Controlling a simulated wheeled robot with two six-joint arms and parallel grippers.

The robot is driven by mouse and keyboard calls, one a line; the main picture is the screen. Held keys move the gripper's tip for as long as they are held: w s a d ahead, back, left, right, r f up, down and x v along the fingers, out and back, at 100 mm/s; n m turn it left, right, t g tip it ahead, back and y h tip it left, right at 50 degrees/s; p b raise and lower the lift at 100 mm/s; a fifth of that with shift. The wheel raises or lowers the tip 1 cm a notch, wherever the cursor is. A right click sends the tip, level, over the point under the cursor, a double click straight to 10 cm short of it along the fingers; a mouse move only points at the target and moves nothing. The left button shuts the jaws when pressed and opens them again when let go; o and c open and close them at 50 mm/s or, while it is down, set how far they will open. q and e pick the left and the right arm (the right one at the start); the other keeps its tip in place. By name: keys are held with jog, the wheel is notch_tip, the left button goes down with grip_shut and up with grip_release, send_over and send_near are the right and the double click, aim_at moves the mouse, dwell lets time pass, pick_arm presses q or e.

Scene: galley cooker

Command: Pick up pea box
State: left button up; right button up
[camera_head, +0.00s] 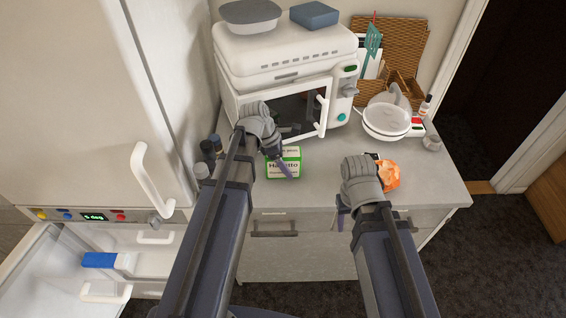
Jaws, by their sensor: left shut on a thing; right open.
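The pea box (294,154), a small green and white carton with dark lettering, stands upright on the counter in front of the microwave in the head view. My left gripper (287,167) is at the box, with a purple finger across its front, and is shut on it. The far finger is hidden. I cannot tell whether the box is clear of the counter. My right gripper (344,204) is open near the counter's front edge, right of the box. Its fingers are mostly hidden by the wrist.
An orange packet (390,176) lies beside my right wrist. The white microwave (330,113) stands behind the box. Dark jars (208,151) stand left, a white scale with a bowl (385,119) right. An open fridge drawer (62,275) holds a blue and white item (99,260).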

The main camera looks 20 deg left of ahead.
pick_arm(q)
grip_shut()
dwell(0.5)
